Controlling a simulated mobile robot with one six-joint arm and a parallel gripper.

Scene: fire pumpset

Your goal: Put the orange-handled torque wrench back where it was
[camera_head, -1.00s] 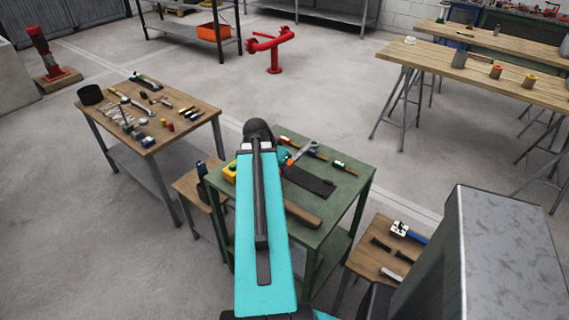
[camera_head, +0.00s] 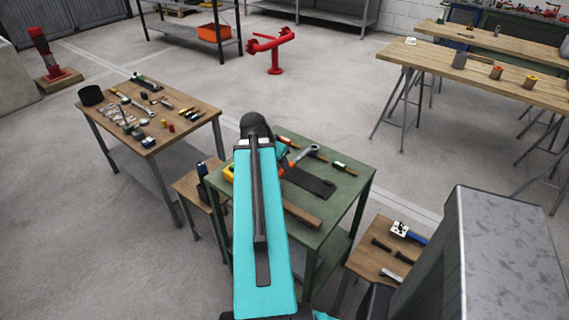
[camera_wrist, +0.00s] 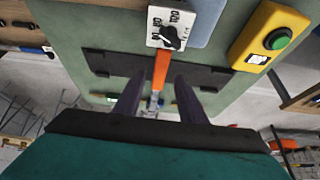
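The torque wrench's orange handle (camera_wrist: 160,70) shows in the wrist view between the two dark fingers of my gripper (camera_wrist: 158,95), with a metal part at its lower end. My fingers are apart, and a gap shows on each side of the handle. A dark plate (camera_wrist: 97,64) lies behind the handle on the green table. In the head view my teal arm hides most of the gripper. A silver and orange tool (camera_head: 302,154) shows just right of the arm, over the green table (camera_head: 340,205); I cannot tell whether it touches the top.
A yellow box with a green button (camera_wrist: 270,38) and a white panel with a black knob (camera_wrist: 155,38) are close by. A wooden bar (camera_head: 301,213) lies on the green table. A wooden table with tools (camera_head: 170,135) stands left, and a low bench (camera_head: 372,262) right.

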